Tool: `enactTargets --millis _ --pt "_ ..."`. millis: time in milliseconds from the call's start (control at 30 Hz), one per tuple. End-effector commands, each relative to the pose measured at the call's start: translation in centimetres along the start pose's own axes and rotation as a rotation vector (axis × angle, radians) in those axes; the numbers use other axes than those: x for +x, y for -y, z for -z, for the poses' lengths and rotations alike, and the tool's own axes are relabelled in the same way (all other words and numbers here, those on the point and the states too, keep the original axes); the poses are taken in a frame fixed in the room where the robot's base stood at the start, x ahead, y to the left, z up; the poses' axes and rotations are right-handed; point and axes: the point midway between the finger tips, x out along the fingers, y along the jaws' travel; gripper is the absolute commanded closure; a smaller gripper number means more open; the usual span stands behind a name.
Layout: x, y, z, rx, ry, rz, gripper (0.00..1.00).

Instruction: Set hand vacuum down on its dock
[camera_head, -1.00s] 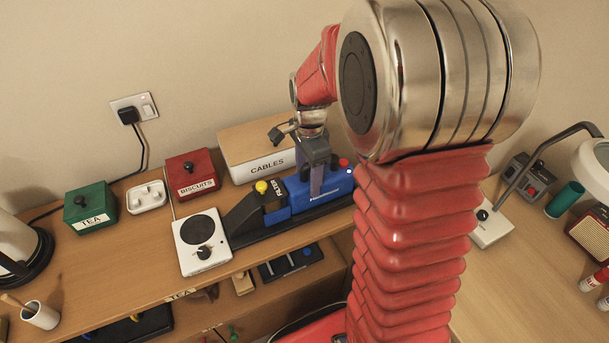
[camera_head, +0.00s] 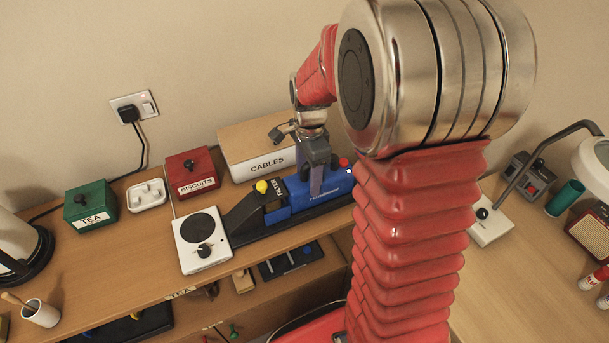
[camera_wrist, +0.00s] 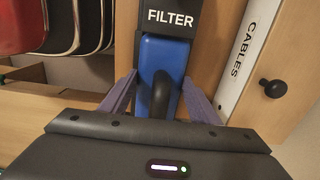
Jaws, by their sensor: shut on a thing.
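The blue hand vacuum (camera_head: 308,192) has a dark nozzle end marked FILTER and a yellow knob. It lies lengthwise along its long black dock (camera_head: 270,238) on the wooden shelf, at or very close to the dock's surface; I cannot tell whether it is fully seated. My gripper (camera_head: 317,182) reaches down from above and is shut on the vacuum's handle. In the wrist view, the purple-grey fingers (camera_wrist: 155,100) stand either side of the vacuum's blue body (camera_wrist: 163,62) and black handle. The handle's lower part and the grip contact are partly hidden.
A white hotplate (camera_head: 201,240) stands close to the nozzle end. The CABLES box (camera_head: 252,140) is close behind. The BISCUITS box (camera_head: 192,174), a white tray (camera_head: 147,196) and the TEA box (camera_head: 91,205) are at left. The shelf's front edge is near the dock.

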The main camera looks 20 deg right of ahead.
Motion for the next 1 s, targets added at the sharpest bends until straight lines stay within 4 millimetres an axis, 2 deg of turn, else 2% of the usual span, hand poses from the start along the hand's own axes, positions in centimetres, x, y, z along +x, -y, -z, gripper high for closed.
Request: enactTargets --millis 600,633,900,1000 --pt "0.25 0.09 0.03 0.000 -0.001 0.003 1.00" --pt "0.25 0.09 0.03 0.000 0.000 0.003 0.43" --pt "0.32 0.03 0.02 0.000 0.000 0.001 0.24" --pt "0.33 0.02 0.02 0.000 0.000 0.001 0.22"
